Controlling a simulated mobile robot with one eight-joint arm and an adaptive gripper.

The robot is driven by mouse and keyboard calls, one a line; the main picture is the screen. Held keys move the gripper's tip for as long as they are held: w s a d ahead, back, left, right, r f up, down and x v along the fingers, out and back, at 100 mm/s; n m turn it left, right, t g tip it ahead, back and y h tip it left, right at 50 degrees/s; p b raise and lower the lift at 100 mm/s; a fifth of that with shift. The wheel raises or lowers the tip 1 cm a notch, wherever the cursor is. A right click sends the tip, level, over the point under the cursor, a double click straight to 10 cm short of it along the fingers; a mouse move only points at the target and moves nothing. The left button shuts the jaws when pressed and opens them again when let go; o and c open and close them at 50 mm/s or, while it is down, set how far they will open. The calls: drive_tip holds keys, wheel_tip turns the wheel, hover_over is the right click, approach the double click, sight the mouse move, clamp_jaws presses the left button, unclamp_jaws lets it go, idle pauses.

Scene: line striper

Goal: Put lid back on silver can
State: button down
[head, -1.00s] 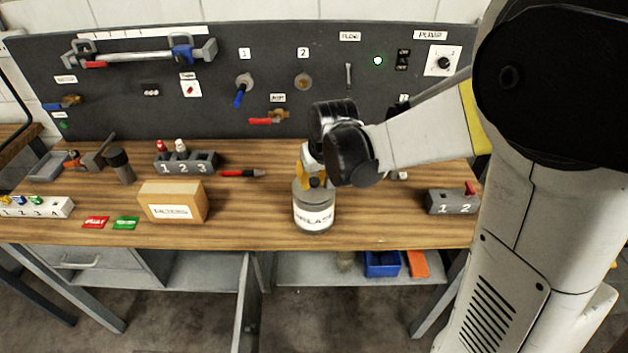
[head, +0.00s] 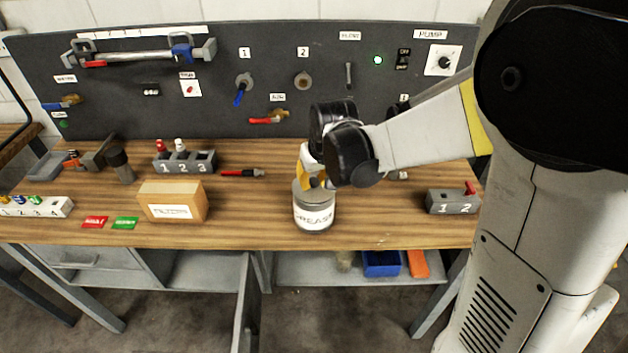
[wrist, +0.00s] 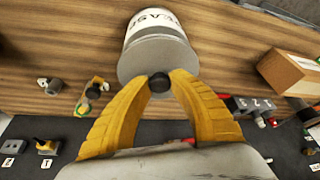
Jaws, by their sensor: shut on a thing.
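The silver can (head: 314,218) with a GREASE label stands upright on the bench, below my gripper. Its grey round lid (wrist: 158,56) shows in the wrist view at the top of the can, with a black knob (wrist: 159,83). My gripper (wrist: 158,80) has its yellow fingers shut on this knob, one on each side. In the head view my gripper (head: 314,183) is directly over the can's top and partly hides it. I cannot tell whether the lid is fully seated on the rim.
A cardboard box (head: 172,203) stands left of the can. A grey two-slot block (head: 453,203) is to the right, and a red-and-black marker (head: 242,173) lies behind. The panel (head: 300,75) with valves and switches rises at the back. Bench space beside the can is clear.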

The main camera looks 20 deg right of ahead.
drive_tip(key=shift+f, duration=0.1)
idle(0.8)
drive_tip(key=c, duration=0.6)
unclamp_jaws()
drive_tip(key=shift+c, duration=0.2)
drive_tip(key=shift+r+p, duration=2.6)
drive_tip(key=shift+r, duration=0.9)
clamp_jaws()
